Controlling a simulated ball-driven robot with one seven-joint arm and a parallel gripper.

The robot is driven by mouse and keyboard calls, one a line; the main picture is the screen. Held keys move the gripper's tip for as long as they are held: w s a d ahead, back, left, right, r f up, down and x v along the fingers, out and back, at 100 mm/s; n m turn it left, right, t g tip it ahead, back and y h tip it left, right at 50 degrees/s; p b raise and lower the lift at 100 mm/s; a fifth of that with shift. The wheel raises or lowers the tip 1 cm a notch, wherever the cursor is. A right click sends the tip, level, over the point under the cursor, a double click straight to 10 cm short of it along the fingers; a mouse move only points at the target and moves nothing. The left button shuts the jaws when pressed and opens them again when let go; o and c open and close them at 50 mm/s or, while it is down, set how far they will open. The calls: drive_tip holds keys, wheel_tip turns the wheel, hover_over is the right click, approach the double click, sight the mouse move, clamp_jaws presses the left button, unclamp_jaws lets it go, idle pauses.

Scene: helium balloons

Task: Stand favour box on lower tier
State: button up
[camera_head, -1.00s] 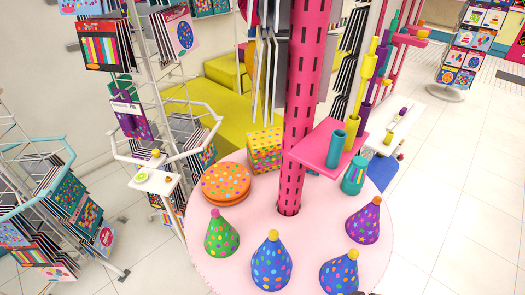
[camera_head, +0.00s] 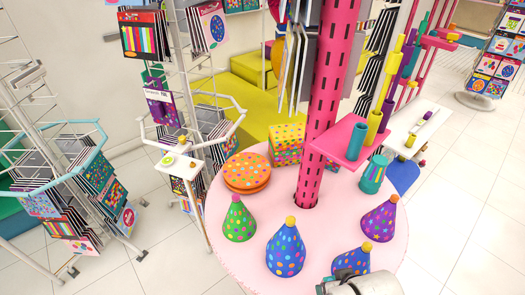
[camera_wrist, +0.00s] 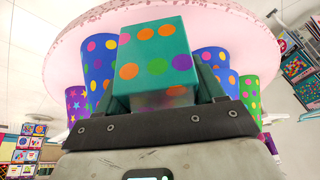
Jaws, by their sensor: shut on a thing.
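My gripper (camera_wrist: 165,100) is shut on a teal favour box (camera_wrist: 158,62) with orange, purple and green dots. In the wrist view the box stands out from the jaws, with the round pink tier (camera_wrist: 270,45) behind it. In the head view, part of my gripper (camera_head: 345,282) shows at the bottom right, by the near edge of the round pink tier (camera_head: 240,259); the held box cannot be made out there. A smaller pink rectangular shelf (camera_head: 355,140) sits higher on the pink column.
An orange round box (camera_head: 247,174), a yellow dotted box (camera_head: 287,145) and a teal cylinder (camera_head: 373,175) stand farther back. Bare pink surface lies mid-tier.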

drive_tip(key=shift+m, duration=0.4)
drive_tip(key=w+f, duration=0.2)
drive_tip(key=w, duration=0.1)
drive_tip(key=shift+w, duration=0.25)
drive_tip(key=shift+w+a, duration=0.1)
